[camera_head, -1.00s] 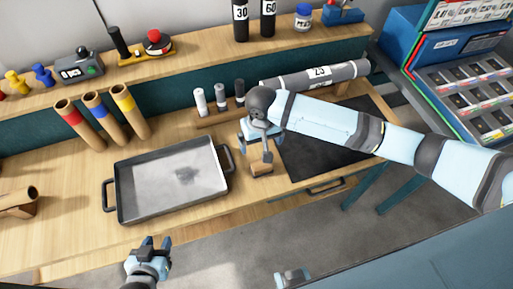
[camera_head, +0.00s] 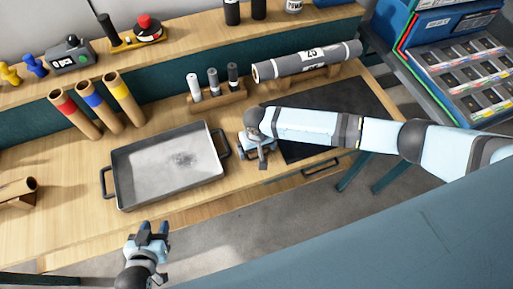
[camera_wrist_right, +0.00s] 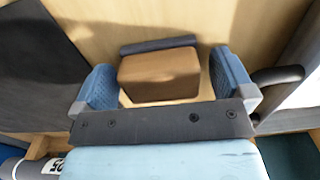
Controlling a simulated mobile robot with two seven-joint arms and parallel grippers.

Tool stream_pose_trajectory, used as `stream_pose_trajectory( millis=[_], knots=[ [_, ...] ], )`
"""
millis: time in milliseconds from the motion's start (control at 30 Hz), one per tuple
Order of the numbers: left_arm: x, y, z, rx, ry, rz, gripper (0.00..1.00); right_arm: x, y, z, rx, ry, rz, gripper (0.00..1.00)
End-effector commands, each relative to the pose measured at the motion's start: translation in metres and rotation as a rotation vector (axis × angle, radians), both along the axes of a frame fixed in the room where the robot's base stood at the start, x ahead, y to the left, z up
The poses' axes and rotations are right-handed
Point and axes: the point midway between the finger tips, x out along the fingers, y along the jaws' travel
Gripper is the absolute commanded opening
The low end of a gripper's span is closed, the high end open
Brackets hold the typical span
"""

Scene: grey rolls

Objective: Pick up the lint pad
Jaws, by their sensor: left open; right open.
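The lint pad is a brown block (camera_wrist_right: 158,75) with a dark grey strip (camera_wrist_right: 158,44) along its far side, lying on the wooden bench. My right gripper (camera_wrist_right: 163,84) is open, with one blue finger on either side of the block; narrow gaps show, so it is not gripped. In the head view my right gripper (camera_head: 259,158) is low at the bench's front, right of the tray, and mostly hides the pad. My left gripper (camera_head: 152,231) is open and empty in front of the bench edge.
A grey metal tray (camera_head: 135,190) with dark handles stands left of my right gripper; one handle (camera_wrist_right: 278,78) is close to a finger. A dark mat (camera_head: 300,148) lies to the right. Behind are a grey roll (camera_head: 300,62) and small rolls on a wooden stand (camera_head: 218,103).

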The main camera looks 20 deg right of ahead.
Motion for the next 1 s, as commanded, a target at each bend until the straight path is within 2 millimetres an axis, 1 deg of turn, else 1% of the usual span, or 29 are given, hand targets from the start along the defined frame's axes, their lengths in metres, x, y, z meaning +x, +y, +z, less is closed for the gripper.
stream_pose_trajectory(
  millis=[100, 267, 300, 467, 500, 533, 833, 933, 1000],
  knots=[
    [0.000, 0.000, 0.000, 0.001, 0.000, 0.001, 0.43, 0.000, 0.000, -0.006, 0.000, -0.001, 0.000, 1.00],
    [0.000, 0.000, 0.000, 0.001, 0.000, 0.001, 0.43, 0.000, 0.000, -0.006, 0.001, -0.001, 0.000, 1.00],
    [0.000, 0.000, 0.000, 0.000, 0.000, 0.001, 0.43, 0.000, 0.000, -0.006, 0.001, -0.001, 0.000, 0.98],
    [0.000, 0.000, 0.000, -0.001, 0.001, 0.001, 0.43, 0.000, 0.000, -0.006, 0.001, -0.001, 0.000, 0.61],
    [0.000, 0.000, 0.000, -0.001, 0.001, 0.001, 0.43, 0.000, 0.000, -0.006, 0.001, -0.001, 0.000, 0.52],
    [0.000, 0.000, 0.000, -0.001, 0.001, 0.001, 0.43, 0.000, 0.000, -0.006, 0.001, -0.001, 0.000, 0.50],
    [-0.001, -0.001, -0.001, -0.001, 0.003, 0.000, 0.43, 0.000, 0.000, -0.004, 0.001, -0.001, 0.000, 0.50],
    [-0.001, -0.001, -0.001, -0.001, 0.003, 0.000, 0.43, 0.000, 0.000, 0.002, 0.001, -0.001, 0.000, 0.50],
    [-0.001, -0.001, -0.001, -0.001, 0.003, 0.000, 0.43, 0.001, 0.000, 0.009, 0.002, -0.002, 0.000, 0.50]
  ],
)
